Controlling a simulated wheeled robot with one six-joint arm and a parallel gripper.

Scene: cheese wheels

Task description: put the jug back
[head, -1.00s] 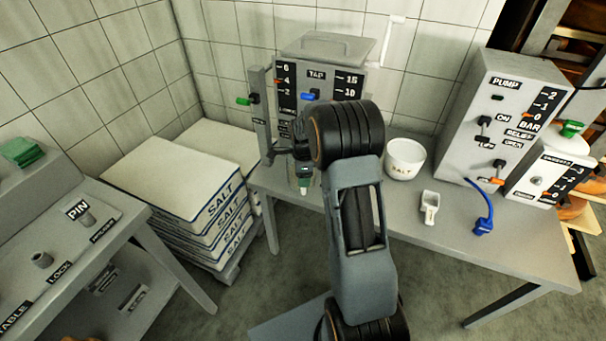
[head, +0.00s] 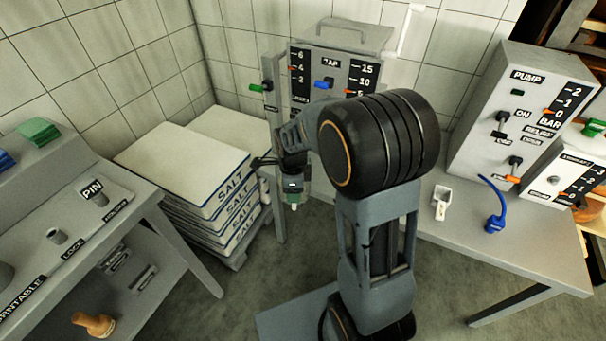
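I cannot make out a jug in the head view. My gripper (head: 264,162) is at the end of my arm, left of the big black joint and in front of the left end of the bench. Its dark, thin fingers point left, and the gap between them is too small to read. A dark green part with a pale tip (head: 293,206) hangs below the wrist; I cannot tell what it is. The grey TAP unit (head: 331,63) stands behind the arm, with a blue lever (head: 324,85) and a green-ended lever (head: 257,87). My arm hides its lower part.
Stacked SALT sacks (head: 184,168) stand left of my gripper. A grey PIN/LOCK stand (head: 128,215) is at the left. The right bench (head: 455,238) holds a white scoop (head: 441,202), a blue hose end (head: 494,223) and the PUMP unit (head: 488,105). Floor shows between the stands.

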